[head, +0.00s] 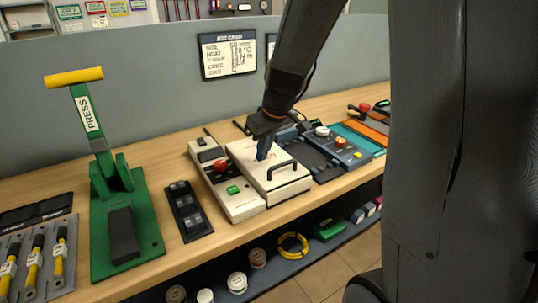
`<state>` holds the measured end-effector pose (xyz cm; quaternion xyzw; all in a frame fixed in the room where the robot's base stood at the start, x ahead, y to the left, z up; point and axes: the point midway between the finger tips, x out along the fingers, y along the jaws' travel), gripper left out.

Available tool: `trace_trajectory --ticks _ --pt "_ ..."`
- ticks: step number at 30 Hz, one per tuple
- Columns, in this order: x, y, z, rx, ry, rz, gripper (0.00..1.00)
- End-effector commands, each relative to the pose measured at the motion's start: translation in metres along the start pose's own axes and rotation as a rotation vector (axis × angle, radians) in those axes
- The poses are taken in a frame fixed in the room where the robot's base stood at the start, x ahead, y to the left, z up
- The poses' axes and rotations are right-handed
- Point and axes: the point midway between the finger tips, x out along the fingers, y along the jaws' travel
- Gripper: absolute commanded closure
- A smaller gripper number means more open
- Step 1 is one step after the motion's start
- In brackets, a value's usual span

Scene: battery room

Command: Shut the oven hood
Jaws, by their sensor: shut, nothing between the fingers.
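The oven hood (280,184) is a cream, flat lid with a black bar handle at its front. It lies flat on the oven body and looks closed. The oven's control panel (237,201), with a red knob and a green button, is beside it on the left. My gripper (262,157) is shut and empty. It points down at the hood's upper middle, behind the handle. I cannot tell whether the fingertips touch the hood.
A green press (122,226) with a yellow handle stands at the left. A small dark switch block (187,210) sits between press and oven. A blue-grey device (338,148) is close on the right. A grey partition (150,90) runs behind the wooden bench (170,155).

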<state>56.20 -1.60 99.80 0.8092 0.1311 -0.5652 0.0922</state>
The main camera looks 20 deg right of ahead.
Motion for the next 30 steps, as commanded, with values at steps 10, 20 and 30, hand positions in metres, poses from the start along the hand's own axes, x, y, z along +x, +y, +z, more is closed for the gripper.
trace_trajectory --ticks 10,20,30 --pt "-0.05 0.006 -0.004 0.009 0.009 0.008 1.0" --pt "-0.095 0.006 -0.004 0.008 0.008 0.008 1.0" --pt "-0.086 -0.006 0.016 0.041 -0.032 0.004 1.0"
